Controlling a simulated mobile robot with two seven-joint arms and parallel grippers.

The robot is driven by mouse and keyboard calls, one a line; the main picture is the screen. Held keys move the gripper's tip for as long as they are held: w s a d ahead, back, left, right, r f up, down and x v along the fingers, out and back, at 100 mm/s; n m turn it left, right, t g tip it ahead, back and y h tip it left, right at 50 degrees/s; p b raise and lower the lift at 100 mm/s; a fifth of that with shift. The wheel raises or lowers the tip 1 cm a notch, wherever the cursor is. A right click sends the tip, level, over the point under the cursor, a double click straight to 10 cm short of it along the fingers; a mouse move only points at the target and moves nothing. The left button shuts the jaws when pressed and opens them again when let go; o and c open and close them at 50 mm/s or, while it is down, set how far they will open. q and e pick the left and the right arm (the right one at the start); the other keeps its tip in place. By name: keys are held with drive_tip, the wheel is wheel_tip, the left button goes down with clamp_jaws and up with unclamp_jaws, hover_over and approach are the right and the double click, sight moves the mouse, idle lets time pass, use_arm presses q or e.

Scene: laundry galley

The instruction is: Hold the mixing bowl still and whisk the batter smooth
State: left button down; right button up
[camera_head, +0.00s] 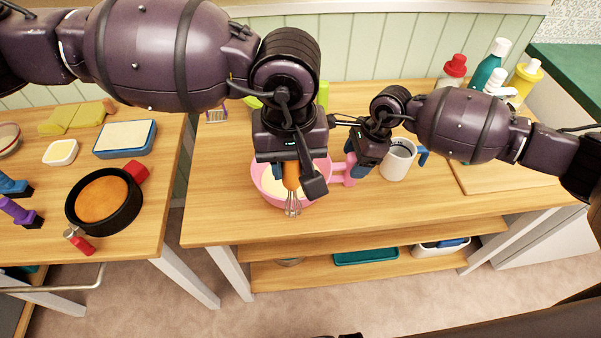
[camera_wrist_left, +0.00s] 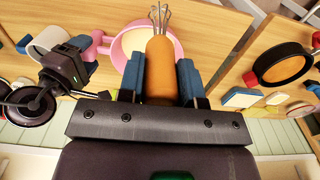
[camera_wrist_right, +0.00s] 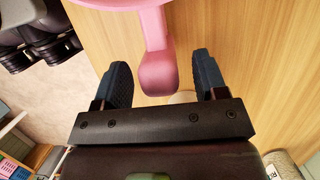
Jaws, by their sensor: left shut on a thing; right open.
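The pink mixing bowl (camera_head: 262,186) stands on the wooden table with pale batter (camera_head: 274,186) inside. Its pink handle (camera_head: 345,170) points right. My left gripper (camera_head: 290,172) is shut on the orange handle of the whisk (camera_head: 293,202), which is upright over the bowl with its wire end down. The left wrist view shows the orange whisk handle (camera_wrist_left: 160,70) between both fingers. In the head view I cannot tell whether the wires touch the batter. My right gripper (camera_wrist_right: 163,85) is open, with the bowl's handle (camera_wrist_right: 156,68) between its fingers; there is space on both sides.
A white mug (camera_head: 398,160) stands close to the right gripper. A wooden board (camera_head: 480,178) and several bottles (camera_head: 487,72) are at the right. On the left table are a black pan (camera_head: 75,212), a blue dish (camera_head: 125,150) and a red-handled item (camera_head: 80,243).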

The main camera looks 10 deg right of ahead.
drive_tip(key=v, duration=0.6)
idle(0.5)
drive_tip(key=shift+r, duration=0.1)
drive_tip(key=v, duration=1.2)
idle(0.5)
